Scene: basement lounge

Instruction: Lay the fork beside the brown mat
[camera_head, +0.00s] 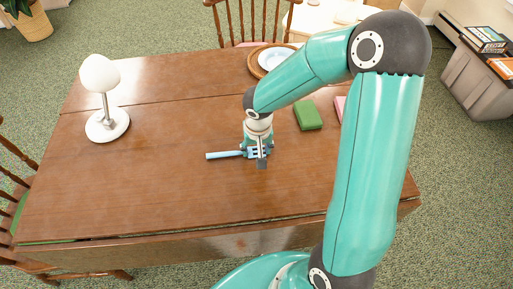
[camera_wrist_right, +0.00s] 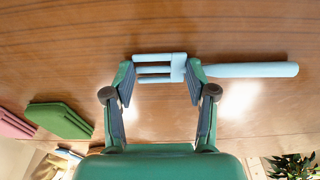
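A light blue fork (camera_head: 222,155) lies on the wooden table, its handle pointing left in the head view. In the right wrist view the whole fork (camera_wrist_right: 250,70) shows, with its tines at left and handle at right. My right gripper (camera_head: 260,159) is low over the tines end. In the wrist view the right gripper (camera_wrist_right: 160,82) is open, its fingers spread on either side of the fork's head along its length; whether they touch it I cannot tell. The round brown mat (camera_head: 252,63) is at the table's back edge under a white plate, partly hidden by my right arm. My left gripper is not in view.
A green block (camera_head: 308,115) and a pink one (camera_head: 339,106) lie right of my gripper. A white lamp (camera_head: 107,124) stands at the table's left. The table (camera_head: 130,195) is clear at front left. Wooden chairs stand behind and at left.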

